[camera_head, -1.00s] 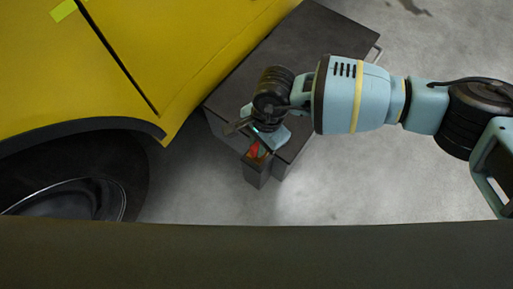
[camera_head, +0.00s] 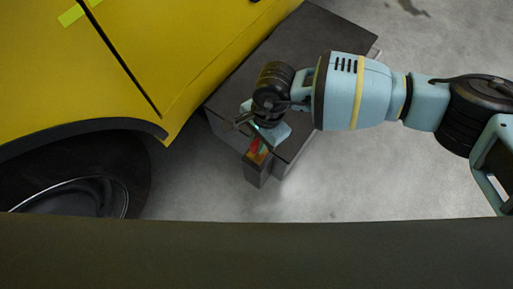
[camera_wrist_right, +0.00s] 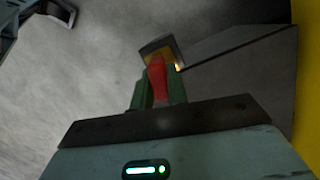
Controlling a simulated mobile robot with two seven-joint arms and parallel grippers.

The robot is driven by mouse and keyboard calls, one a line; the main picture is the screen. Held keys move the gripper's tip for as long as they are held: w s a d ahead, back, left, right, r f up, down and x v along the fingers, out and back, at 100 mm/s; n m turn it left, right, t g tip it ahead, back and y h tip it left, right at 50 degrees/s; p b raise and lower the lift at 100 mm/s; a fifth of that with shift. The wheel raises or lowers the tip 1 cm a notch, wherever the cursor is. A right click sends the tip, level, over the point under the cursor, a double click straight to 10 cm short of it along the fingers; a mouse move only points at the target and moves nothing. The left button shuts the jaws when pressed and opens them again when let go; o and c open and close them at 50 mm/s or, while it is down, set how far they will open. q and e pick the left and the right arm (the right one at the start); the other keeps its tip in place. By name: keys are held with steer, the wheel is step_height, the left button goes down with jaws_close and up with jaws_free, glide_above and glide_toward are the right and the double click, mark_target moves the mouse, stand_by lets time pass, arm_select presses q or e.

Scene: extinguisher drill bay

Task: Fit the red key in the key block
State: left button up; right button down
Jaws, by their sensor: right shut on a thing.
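The red key (camera_head: 254,146) is held in my right gripper (camera_head: 261,136), just over the key block (camera_head: 256,174). The block is a dark upright post with an orange patch on its top. In the right wrist view the red key (camera_wrist_right: 157,80) sits between the green fingers of my right gripper (camera_wrist_right: 158,92), which are shut on it. The key's far end overlaps the near edge of the key block's top (camera_wrist_right: 152,47). I cannot tell whether it touches or enters the block; any opening is hidden. My left gripper is not in view.
A dark grey bench (camera_head: 313,40) stands behind and beside the block. A yellow vehicle (camera_head: 170,50) with a dark wheel (camera_head: 75,195) fills the left. A dark edge (camera_head: 260,255) crosses the bottom. The concrete floor (camera_head: 340,190) at right is clear.

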mark_target(257, 141)
steer(key=shift+r+p, duration=0.95)
steer(key=shift+r, duration=0.85)
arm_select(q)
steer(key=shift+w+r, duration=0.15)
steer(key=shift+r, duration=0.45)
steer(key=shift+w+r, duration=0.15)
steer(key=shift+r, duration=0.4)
arm_select(e)
steer(key=shift+d, duration=0.1)
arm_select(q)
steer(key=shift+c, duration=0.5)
arm_select(e)
steer(key=s+d+r+n+h, duration=0.1)
steer(key=s+d+r+n, duration=0.2)
steer(key=d+r+n, duration=0.6)
steer(key=d+r, duration=1)
steer(key=d, duration=0.2)
steer(key=shift+n+g+h, duration=0.3)
steer(key=shift+n+g, duration=0.1)
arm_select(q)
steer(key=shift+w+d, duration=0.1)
arm_select(e)
steer(key=shift+d+r, duration=0.1)
steer(key=shift+d, duration=0.05)
